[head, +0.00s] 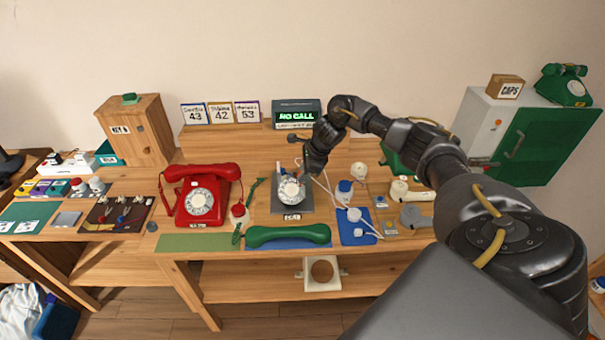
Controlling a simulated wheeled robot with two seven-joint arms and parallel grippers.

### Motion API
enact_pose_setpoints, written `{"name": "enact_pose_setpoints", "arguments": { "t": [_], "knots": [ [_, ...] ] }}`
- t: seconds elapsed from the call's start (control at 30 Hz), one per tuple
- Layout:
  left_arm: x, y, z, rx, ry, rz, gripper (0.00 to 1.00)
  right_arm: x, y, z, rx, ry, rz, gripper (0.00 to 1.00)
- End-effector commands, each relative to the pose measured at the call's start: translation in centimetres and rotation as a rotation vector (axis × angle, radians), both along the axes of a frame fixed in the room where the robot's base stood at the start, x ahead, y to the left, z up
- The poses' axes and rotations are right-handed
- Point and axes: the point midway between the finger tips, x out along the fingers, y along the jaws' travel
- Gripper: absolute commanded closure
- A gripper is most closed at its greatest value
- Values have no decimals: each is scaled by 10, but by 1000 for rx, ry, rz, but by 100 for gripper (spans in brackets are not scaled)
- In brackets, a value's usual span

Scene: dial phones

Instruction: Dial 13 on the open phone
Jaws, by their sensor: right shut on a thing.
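The open phone (278,202) is a dark grey base with a bare white rotary dial (291,191), in the middle of the table; a small label plate lies at its front. My right gripper (303,178) points down at the back right of this dial, very close to it. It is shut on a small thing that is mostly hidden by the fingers. I cannot tell whether that thing touches the dial. A display (296,115) behind the phone reads "NO CALL". My left gripper is not in view.
A red phone (202,192) stands at the left. A green handset (288,236) lies in front on a blue mat. White and blue parts (345,188) and a blue tray (358,238) with a cord are at the right. Number cards (220,112) stand behind.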

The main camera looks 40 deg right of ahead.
Motion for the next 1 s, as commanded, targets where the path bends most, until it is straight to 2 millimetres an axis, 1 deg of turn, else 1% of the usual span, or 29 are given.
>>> {"name": "enact_pose_setpoints", "arguments": {
  "t": [0.3, 0.67, 1.0],
  "knots": [
    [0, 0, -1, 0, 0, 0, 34, -11, 2, -5, -1, 1, 1, 100],
    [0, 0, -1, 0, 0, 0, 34, -12, 3, -6, 0, 1, 0, 100],
    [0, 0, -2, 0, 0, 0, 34, -20, 10, -10, 0, 1, 1, 100]
  ]
}}
